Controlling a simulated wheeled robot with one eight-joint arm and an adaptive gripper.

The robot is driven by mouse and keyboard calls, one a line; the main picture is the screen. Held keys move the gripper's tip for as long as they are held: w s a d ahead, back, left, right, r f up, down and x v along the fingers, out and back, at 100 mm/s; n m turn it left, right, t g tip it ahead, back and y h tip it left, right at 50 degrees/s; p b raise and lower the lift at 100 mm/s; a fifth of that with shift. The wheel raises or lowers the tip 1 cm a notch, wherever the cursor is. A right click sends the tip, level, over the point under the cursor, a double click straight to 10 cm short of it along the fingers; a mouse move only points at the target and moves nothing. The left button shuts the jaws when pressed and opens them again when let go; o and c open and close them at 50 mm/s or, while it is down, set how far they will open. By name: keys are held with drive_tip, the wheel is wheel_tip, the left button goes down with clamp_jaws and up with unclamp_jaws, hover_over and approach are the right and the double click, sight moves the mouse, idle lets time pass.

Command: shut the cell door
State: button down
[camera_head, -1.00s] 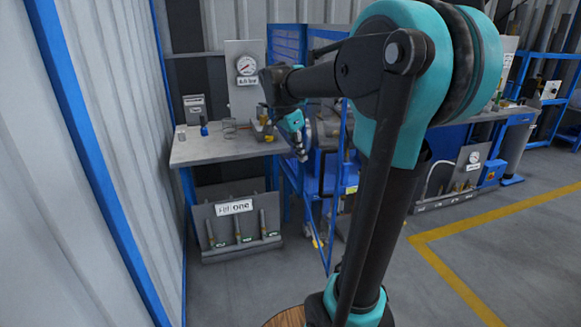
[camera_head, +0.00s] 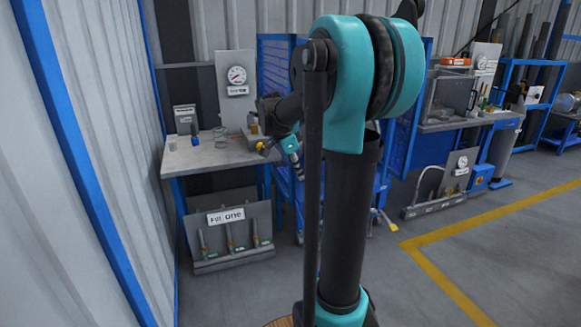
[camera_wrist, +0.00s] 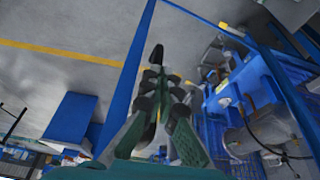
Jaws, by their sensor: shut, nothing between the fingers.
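The blue-framed mesh cell stands behind my arm in the head view. One mesh panel (camera_head: 275,70) shows left of the arm and another blue panel (camera_head: 402,140) shows right of it. My arm hides the middle, so I cannot tell which panel is the door or how far it is open. My gripper (camera_head: 297,172) is shut and empty, pointing down in front of the cell, beside the bench. In the wrist view my gripper (camera_wrist: 155,70) lies beside a long blue frame bar (camera_wrist: 130,78); contact cannot be told.
A bench (camera_head: 215,157) with a gauge board (camera_head: 237,85) stands left of the cell, with a labelled rack (camera_head: 228,232) on the floor below. A corrugated wall (camera_head: 105,120) closes the left side. Floor (camera_head: 490,255) at the right is free.

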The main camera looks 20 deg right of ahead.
drive_tip(key=shift+w+d, duration=0.1)
drive_tip(key=shift+d, duration=0.9)
drive_tip(key=shift+d, duration=0.1)
